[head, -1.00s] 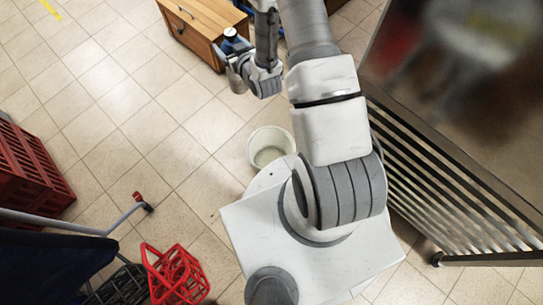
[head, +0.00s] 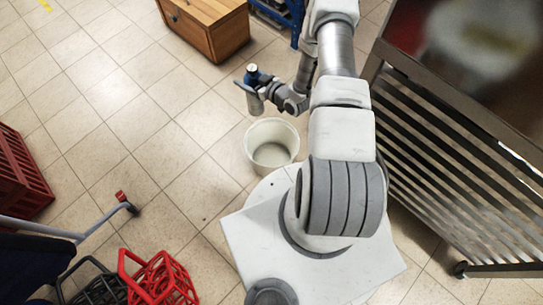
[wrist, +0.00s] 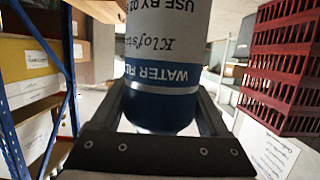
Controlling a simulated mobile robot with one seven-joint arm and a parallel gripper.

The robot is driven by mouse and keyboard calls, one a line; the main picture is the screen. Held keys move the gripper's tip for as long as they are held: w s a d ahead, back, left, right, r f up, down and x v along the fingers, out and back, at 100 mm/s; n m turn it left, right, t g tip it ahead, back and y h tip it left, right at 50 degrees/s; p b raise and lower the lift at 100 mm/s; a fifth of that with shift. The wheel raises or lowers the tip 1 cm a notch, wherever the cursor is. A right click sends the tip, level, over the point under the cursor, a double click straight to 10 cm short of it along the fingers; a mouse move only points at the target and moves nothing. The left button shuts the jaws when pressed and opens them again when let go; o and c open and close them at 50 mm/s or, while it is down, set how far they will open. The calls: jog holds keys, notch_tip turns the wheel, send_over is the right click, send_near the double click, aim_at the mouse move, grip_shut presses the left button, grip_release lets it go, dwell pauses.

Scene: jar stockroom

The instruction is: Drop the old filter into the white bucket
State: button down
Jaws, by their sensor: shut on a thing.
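The old filter is a white cylinder with a blue end, lettered "WATER FI…" and "USE BY"; it fills the upper middle of the wrist view (wrist: 165,50). In the head view its blue end (head: 252,74) shows. My gripper (head: 256,92) is shut on the filter, with a finger on each side of it in the wrist view (wrist: 164,112). The white bucket (head: 272,123) stands open on the floor beside my base. In the head view, the gripper and filter appear just above and left of the bucket's rim, not over its opening. The bucket looks empty.
A wooden cabinet (head: 205,25) and a blue frame (head: 277,14) stand at the back. A slatted metal rack (head: 450,170) is on the right. Red crates (head: 22,175) and red and black baskets (head: 158,280) are on the left. Tiled floor left of the bucket is clear.

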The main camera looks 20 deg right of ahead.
jog(key=s+d+f+n+y+b, duration=0.1)
jog(key=s+f+b, duration=0.1)
jog(key=f+b, duration=0.5)
jog(key=s+d+f+n+g+y+b, duration=0.1)
jog(key=f+b, duration=0.6)
jog(key=f, duration=1.2)
jog(key=shift+s+d+f, duration=0.2)
jog(key=shift+s+d, duration=0.25)
jog(key=shift+s, duration=0.15)
grip_release()
jog(key=shift+s, duration=0.1)
jog(key=p+v, duration=0.4)
jog(key=v, duration=1.3)
jog(key=shift+d, duration=0.3)
jog(key=shift+r, duration=0.1)
